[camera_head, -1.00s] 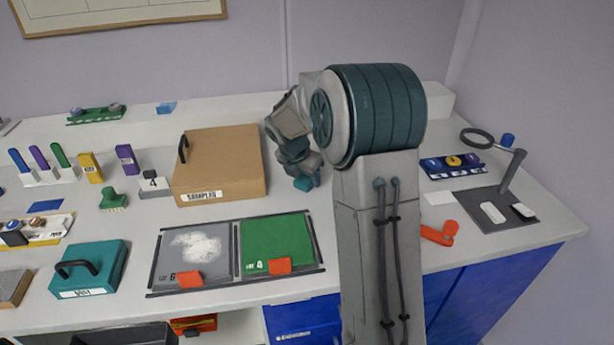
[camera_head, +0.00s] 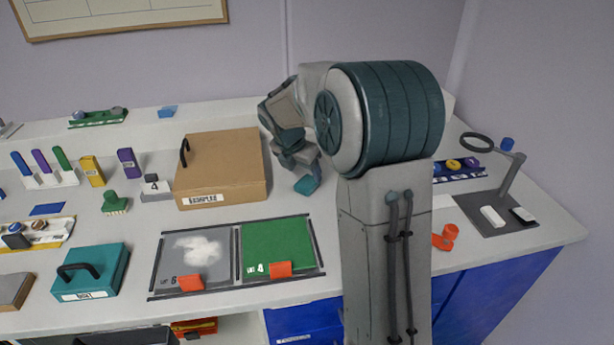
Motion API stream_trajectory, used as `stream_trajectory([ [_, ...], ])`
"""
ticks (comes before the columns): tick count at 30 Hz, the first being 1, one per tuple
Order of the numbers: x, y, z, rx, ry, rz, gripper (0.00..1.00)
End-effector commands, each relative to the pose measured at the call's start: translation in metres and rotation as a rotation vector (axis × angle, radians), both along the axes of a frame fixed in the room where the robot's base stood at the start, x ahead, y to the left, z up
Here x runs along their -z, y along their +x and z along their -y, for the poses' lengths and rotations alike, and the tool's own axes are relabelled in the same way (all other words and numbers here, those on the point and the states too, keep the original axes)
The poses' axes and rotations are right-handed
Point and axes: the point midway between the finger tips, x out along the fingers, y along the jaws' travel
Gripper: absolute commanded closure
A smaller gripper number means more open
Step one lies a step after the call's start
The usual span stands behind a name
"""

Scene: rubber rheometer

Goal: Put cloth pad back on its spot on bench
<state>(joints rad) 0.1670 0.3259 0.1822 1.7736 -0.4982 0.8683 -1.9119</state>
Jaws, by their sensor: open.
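My gripper (camera_head: 304,172) hangs at the end of my arm, over the bench just right of the brown samples case. Its fingers are small and partly hidden by my own arm. A small teal piece (camera_head: 306,185) shows at its lower end; I cannot tell whether it is a fingertip or something on the bench. I cannot pick out the cloth pad for sure.
The brown case (camera_head: 221,170) stands left of my gripper. In front lie a grey panel with white material (camera_head: 165,265) and a green panel (camera_head: 277,243). A teal box (camera_head: 92,272) is at left; a magnifier stand (camera_head: 512,175) and an orange piece (camera_head: 445,238) are at right.

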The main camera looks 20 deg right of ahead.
Motion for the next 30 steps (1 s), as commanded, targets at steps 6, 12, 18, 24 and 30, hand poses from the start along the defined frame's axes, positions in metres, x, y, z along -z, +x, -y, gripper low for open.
stream_trajectory([
  [6,-0.044,-0.010,-0.014,-0.001,0.000,0.003,0.34],
  [12,-0.062,-0.015,-0.021,0.001,0.002,0.002,0.34],
  [18,-0.069,-0.040,-0.028,0.159,0.056,0.048,0.34],
  [24,-0.071,-0.104,-0.041,0.604,0.212,0.163,0.34],
  [30,-0.064,-0.171,-0.053,1.109,0.383,0.260,0.34],
])
